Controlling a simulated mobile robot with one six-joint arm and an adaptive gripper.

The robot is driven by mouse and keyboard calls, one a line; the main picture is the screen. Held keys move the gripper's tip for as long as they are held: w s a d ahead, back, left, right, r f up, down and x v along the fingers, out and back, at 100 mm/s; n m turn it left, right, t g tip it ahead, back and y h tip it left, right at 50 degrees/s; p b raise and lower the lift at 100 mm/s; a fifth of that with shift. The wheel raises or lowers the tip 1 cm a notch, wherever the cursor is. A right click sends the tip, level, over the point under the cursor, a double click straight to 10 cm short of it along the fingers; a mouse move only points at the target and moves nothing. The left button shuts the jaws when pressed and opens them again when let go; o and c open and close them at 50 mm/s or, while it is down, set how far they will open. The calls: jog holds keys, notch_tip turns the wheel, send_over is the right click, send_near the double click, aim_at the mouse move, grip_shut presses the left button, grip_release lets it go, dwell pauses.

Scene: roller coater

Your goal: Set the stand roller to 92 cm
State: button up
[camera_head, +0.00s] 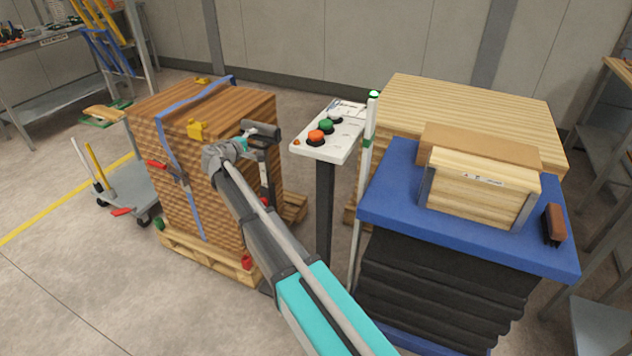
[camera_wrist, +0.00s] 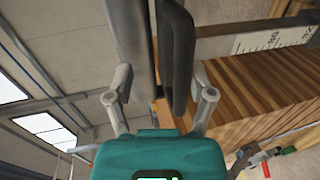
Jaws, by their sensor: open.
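The stand roller (camera_head: 263,130) is a dark cylinder on an upright post (camera_head: 266,188), close to the right side of the strapped wood stack. My gripper (camera_head: 249,136) is at the roller's left end, at about its height. In the wrist view my gripper (camera_wrist: 163,92) is open, with its grey fingers apart on either side of a dark bar (camera_wrist: 178,60) that appears to be part of the stand roller. I cannot tell whether a finger touches it. A pale scale strip (camera_wrist: 275,38) with ticks and numerals shows at the upper right; the set height is not readable.
The wood stack (camera_head: 205,150) on a pallet stands left of the roller. A control box (camera_head: 331,131) with green and orange buttons and a pale pole (camera_head: 367,150) stand to the right. Floor at lower left is clear.

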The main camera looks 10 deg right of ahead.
aim_at(258, 127)
notch_tip(258, 127, up, 4)
jog(key=p, duration=0.2)
jog(key=shift+a+p, duration=0.1)
jog(key=shift+p, duration=0.3)
jog(key=shift+s+a+r, duration=0.1)
jog(key=shift+s+r, duration=0.05)
jog(key=shift+s, duration=0.05)
jog(key=p+v, duration=0.3)
jog(key=v, duration=1.1)
jog(key=s+d+f+m+g+y+p, duration=0.1)
jog(key=s+d+f+m+g+p, duration=0.1)
jog(key=s+d, duration=0.3)
jog(key=s+d+f+m+g+y+p, duration=0.2)
jog(key=s+d, duration=0.4)
jog(key=d, duration=0.5)
jog(key=s+d+f+m+g+y+p, duration=0.1)
jog(key=s+d+f+m+g+p, duration=0.1)
jog(key=s+d+m+g, duration=0.2)
jog(key=shift+s+d+g+p, duration=0.35)
jog(key=shift+s+d+g, duration=0.75)
jog(key=shift+d, duration=1.15)
jog(key=shift+w+f, duration=0.1)
